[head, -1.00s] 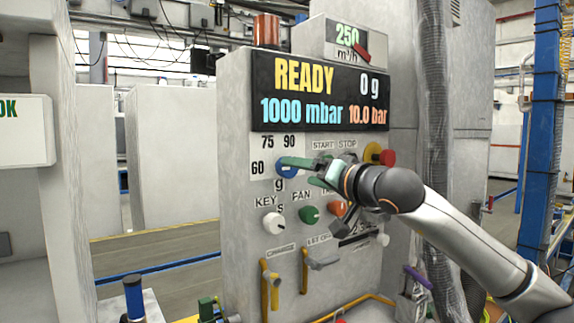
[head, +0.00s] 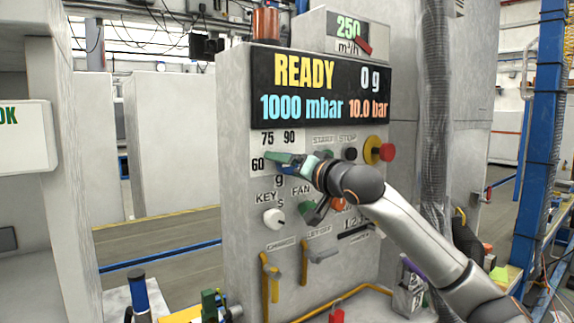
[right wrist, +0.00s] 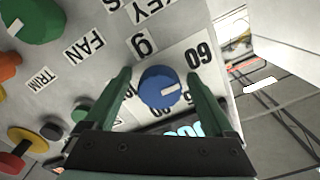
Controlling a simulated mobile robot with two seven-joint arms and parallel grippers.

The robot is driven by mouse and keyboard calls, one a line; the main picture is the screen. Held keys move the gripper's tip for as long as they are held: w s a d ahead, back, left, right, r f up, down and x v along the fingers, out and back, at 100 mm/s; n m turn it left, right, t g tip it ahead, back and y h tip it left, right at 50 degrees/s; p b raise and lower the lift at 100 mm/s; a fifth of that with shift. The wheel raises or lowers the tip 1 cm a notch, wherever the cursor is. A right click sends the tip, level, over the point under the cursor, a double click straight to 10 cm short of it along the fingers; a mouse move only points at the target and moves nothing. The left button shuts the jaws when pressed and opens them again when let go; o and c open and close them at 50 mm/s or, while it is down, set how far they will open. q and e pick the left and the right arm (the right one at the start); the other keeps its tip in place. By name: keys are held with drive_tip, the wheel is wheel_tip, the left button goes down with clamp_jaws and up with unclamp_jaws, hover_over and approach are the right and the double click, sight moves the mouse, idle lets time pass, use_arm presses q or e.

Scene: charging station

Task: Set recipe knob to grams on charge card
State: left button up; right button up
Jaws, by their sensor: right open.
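The blue recipe knob (right wrist: 160,88) shows between the two green fingers of my right gripper (right wrist: 158,73) in the right wrist view. Small gaps show on both sides of it. Its white mark points toward the right, on the side of the printed 60. Numbers 60, 75 and 90 surround the knob on a white scale plate (head: 263,146). In the head view my right gripper (head: 284,160) is in front of the knob and covers most of it. It is open. I cannot make out a charge card. My left gripper is not in view.
Close to the knob are the white KEY knob (head: 274,219), green FAN knob (head: 309,212), and black STOP button (head: 350,154). A red button on a yellow base (head: 374,149) stands to the right. The display (head: 320,88) reads READY, 0 g. Yellow handles (head: 270,283) stick out below.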

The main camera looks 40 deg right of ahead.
drive_tip(key=c, duration=1.4)
drive_tip(key=shift+o, duration=0.2)
